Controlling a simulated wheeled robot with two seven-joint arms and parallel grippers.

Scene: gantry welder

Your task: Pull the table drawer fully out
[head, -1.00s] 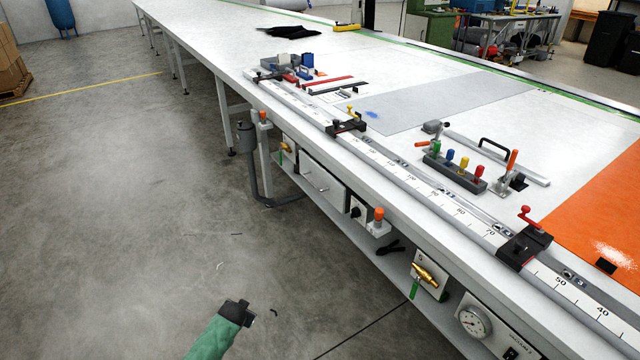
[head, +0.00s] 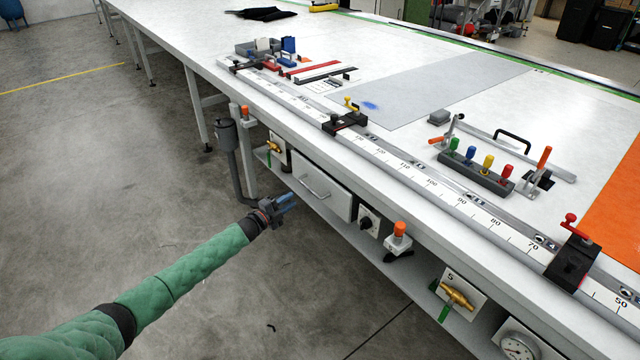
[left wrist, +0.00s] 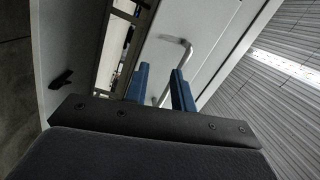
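The table drawer (head: 330,184) is a light grey front under the table's long edge. It looks shut, about level with the panels beside it. Its bar handle (head: 316,190) sticks out from the front. My left gripper (head: 287,201), with blue fingers, is just left of and below the handle in the head view. In the left wrist view, the blue fingers (left wrist: 161,84) are apart with nothing held. The handle (left wrist: 187,56) shows beyond and between them there, and a gap seems to remain. My right gripper is not in view.
A grey post with a cylinder (head: 227,140) stands left of the drawer. A black knob panel (head: 368,221) and an orange-capped fitting (head: 399,238) are to its right. The table top (head: 290,120) carries a ruler rail. The floor (head: 140,200) in front is clear.

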